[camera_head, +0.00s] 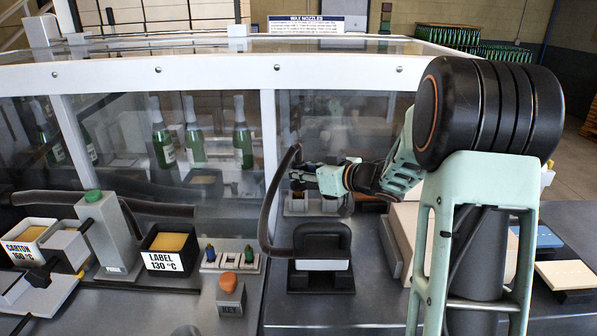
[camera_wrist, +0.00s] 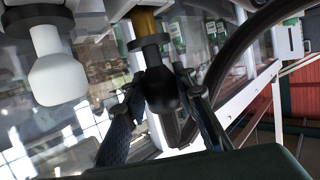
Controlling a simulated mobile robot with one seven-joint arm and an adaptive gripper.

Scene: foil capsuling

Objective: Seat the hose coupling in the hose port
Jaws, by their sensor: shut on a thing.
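My gripper (camera_head: 303,178) is in front of the glass cabinet, near the middle of the head view. In the wrist view its two fingers (camera_wrist: 160,82) are shut on a dark rounded part, which I take for the hose coupling (camera_wrist: 163,95). A dark collar and a brass-coloured cylinder (camera_wrist: 146,24) line up beyond the coupling; I cannot tell whether the brass piece belongs to the coupling or to the port. I cannot clearly identify the hose port.
A white bulb-shaped part (camera_wrist: 58,78) hangs left of the coupling in the wrist view. Green bottles (camera_head: 243,140) stand behind the glass. A LABEL pot (camera_head: 168,262), a KEY block (camera_head: 231,300) and a rack of small nozzles (camera_head: 229,262) occupy the left bench.

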